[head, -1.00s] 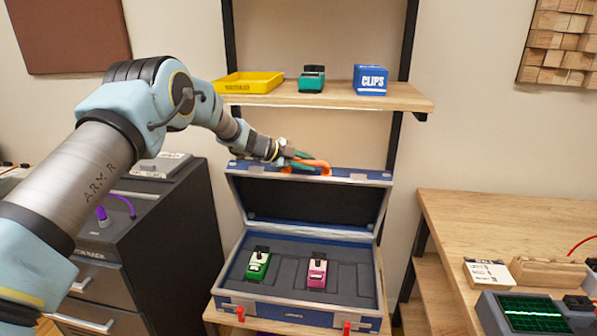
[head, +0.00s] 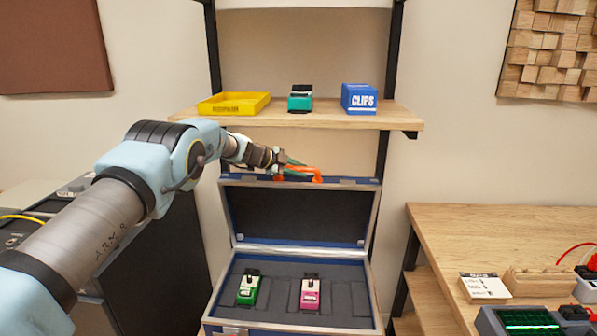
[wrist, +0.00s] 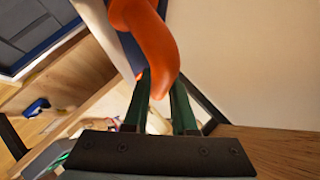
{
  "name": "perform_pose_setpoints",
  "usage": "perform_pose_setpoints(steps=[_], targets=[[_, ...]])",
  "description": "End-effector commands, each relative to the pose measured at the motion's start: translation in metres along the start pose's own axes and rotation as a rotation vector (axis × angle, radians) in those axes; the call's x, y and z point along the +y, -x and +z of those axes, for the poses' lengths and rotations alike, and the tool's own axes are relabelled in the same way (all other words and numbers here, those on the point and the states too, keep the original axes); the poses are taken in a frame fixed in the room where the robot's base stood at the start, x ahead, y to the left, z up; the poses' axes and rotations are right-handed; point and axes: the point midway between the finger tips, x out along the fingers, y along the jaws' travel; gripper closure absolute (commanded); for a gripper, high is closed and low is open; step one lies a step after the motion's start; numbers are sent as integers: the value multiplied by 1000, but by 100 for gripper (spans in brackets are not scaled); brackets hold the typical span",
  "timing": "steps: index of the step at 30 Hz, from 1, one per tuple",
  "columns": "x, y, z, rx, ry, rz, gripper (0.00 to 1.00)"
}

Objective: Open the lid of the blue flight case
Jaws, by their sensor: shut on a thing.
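The blue flight case (head: 290,325) stands on a low shelf with its lid (head: 300,217) raised and leaning back, about upright. Its dark lining faces me. A green pedal (head: 248,288) and a pink pedal (head: 311,293) sit in the grey foam inside. My gripper (head: 284,170) is at the lid's top edge, shut on the orange handle (head: 303,173) of the lid. In the wrist view the orange handle (wrist: 148,40) shows between the two green fingers (wrist: 158,100). The exact contact of the fingertips is partly hidden by the handle.
A wooden shelf (head: 290,118) above the lid holds a yellow tray (head: 233,103), a teal pedal (head: 300,98) and a blue clips box (head: 359,98). A wooden table (head: 500,230) stands at right. A dark cabinet (head: 160,250) stands at left, partly behind my arm.

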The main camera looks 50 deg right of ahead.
Motion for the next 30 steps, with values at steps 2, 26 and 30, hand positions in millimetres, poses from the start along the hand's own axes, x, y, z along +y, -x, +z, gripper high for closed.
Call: perform_pose_setpoints(steps=[2,26,30], targets=[[0,0,1,-1,-1,0,100],[1,8,2,-1,1,-1,46],[6,25,6,-2,2,-1,46]])
